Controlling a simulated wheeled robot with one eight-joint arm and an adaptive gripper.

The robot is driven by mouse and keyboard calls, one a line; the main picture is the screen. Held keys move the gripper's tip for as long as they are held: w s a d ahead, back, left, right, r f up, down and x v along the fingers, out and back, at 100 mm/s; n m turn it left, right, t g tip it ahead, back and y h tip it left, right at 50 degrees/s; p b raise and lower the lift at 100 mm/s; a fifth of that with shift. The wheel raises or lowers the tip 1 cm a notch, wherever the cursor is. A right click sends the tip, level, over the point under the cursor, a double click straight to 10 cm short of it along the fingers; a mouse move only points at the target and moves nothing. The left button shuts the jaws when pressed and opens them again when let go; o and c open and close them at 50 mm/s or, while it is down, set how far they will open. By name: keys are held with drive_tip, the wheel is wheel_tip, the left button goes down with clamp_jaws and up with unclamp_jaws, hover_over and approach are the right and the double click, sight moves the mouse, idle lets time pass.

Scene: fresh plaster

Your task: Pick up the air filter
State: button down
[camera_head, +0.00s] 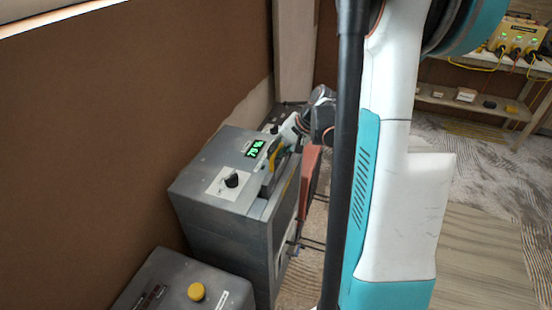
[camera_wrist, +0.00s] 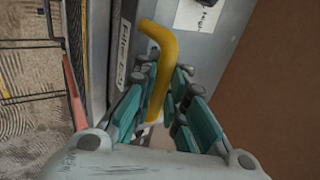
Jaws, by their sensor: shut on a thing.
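A bent yellow handle (camera_wrist: 160,42), which looks like the air filter's handle, stands between the teal finger pads of my gripper (camera_wrist: 158,105) in the wrist view. The pads close on it from both sides. The filter body itself cannot be made out. In the head view my gripper (camera_head: 284,143) is at the top right edge of the grey machine (camera_head: 222,178), with a bit of the yellow handle (camera_head: 274,156) beside it. A label reading "Filter bay" (camera_wrist: 123,52) is on the machine next to the fingers.
The machine has a green display (camera_head: 255,148) and a black knob (camera_head: 232,180). A reddish panel (camera_head: 310,168) stands out on its right side. A grey box with a yellow button (camera_head: 196,291) is in front. A brown wall (camera_head: 110,120) closes the left. Shelves (camera_head: 470,103) stand far right.

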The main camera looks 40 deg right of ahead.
wheel_tip(320, 180, up, 16)
drive_tip(key=p, duration=0.4)
drive_tip(key=shift+f, duration=0.15)
